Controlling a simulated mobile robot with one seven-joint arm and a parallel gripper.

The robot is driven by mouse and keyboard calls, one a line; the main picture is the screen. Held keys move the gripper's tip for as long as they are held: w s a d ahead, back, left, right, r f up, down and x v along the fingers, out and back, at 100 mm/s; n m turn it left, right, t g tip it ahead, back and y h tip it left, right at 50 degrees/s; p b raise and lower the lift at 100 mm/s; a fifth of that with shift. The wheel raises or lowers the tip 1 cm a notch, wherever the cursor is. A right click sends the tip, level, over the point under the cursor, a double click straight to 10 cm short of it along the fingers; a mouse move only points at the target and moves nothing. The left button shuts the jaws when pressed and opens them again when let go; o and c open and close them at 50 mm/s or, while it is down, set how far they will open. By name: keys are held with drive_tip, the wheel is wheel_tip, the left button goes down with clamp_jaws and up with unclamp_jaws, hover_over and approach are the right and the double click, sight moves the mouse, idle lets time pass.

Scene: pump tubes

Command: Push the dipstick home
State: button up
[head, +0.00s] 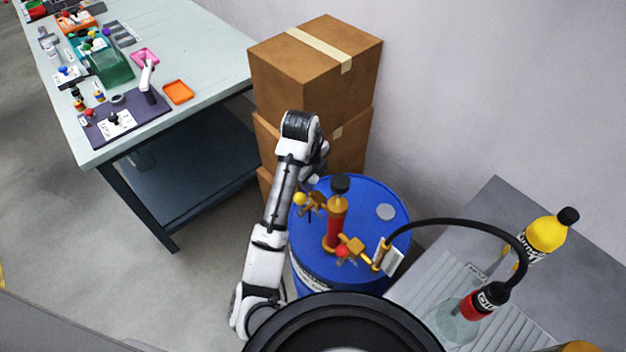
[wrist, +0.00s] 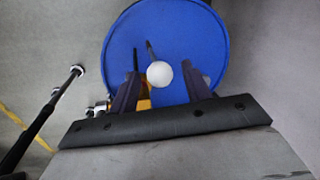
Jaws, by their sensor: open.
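In the wrist view a pale round knob (wrist: 159,74) shows between the fingertips of my gripper (wrist: 163,80). A thin dark rod (wrist: 150,48) runs from beside it over the blue lid; it looks like the dipstick, but I cannot tell how deep it sits. My gripper is open, with a finger on each side of the knob; contact is not clear. In the head view the blue drum (head: 350,270) carries a red and brass pump (head: 335,225) with a black top. A yellow ball (head: 299,199) shows at its left.
Stacked cardboard boxes (head: 310,75) stand behind the drum. A cluttered workbench (head: 200,50) stands at the left.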

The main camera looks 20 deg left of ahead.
drive_tip(key=shift+w+f, duration=0.2)
drive_tip(key=shift+f, duration=0.7)
clamp_jaws()
